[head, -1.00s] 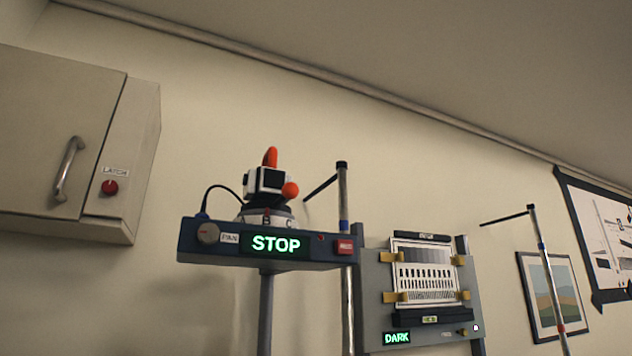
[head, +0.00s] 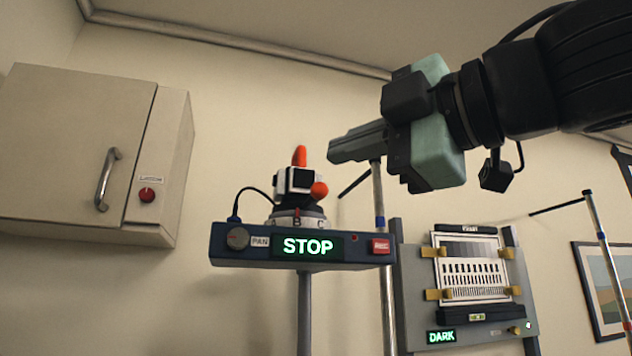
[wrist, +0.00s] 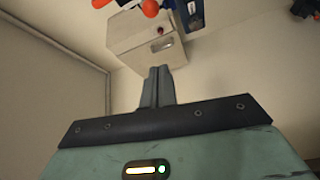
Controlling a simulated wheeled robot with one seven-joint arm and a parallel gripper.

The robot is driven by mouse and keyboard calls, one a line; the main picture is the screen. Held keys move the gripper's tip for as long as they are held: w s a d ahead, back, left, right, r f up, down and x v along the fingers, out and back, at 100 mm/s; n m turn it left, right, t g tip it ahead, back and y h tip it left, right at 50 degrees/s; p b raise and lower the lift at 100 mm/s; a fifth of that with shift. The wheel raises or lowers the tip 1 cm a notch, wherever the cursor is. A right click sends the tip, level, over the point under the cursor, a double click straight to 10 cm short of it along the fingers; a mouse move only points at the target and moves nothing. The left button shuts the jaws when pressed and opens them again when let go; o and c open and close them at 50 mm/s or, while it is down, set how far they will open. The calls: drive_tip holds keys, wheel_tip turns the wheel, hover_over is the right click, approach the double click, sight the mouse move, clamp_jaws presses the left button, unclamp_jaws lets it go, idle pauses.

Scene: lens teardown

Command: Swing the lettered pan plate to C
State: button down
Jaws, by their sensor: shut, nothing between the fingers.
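The lettered pan plate (head: 297,221) is a pale round disc under a small black and white camera (head: 296,181) with an orange fin and an orange ball knob (head: 319,189). The letters B and C show on its front rim, B near the middle. It sits on a blue box (head: 225,250) with a PAN knob and a green STOP display. My gripper (head: 332,152) is shut and empty, up and to the right of the orange knob, apart from it. In the wrist view the shut fingers (wrist: 158,72) point toward the cabinet, with the orange knob (wrist: 150,8) at the top edge.
A beige wall cabinet (head: 70,150) with a handle and red button is at the left. A metal pole (head: 382,230) stands behind the box's right end. A grey panel (head: 410,290) with a test chart and DARK display is to the right.

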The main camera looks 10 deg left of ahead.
drive_tip(key=w+a+p, duration=0.1)
drive_tip(key=w+a, duration=0.5)
drive_tip(key=w, duration=0.1)
drive_tip(key=shift+w+p, duration=0.2)
drive_tip(key=shift+p, duration=0.1)
idle(0.3)
drive_tip(key=shift+w+d, duration=0.1)
drive_tip(key=shift+d, duration=0.05)
idle(0.3)
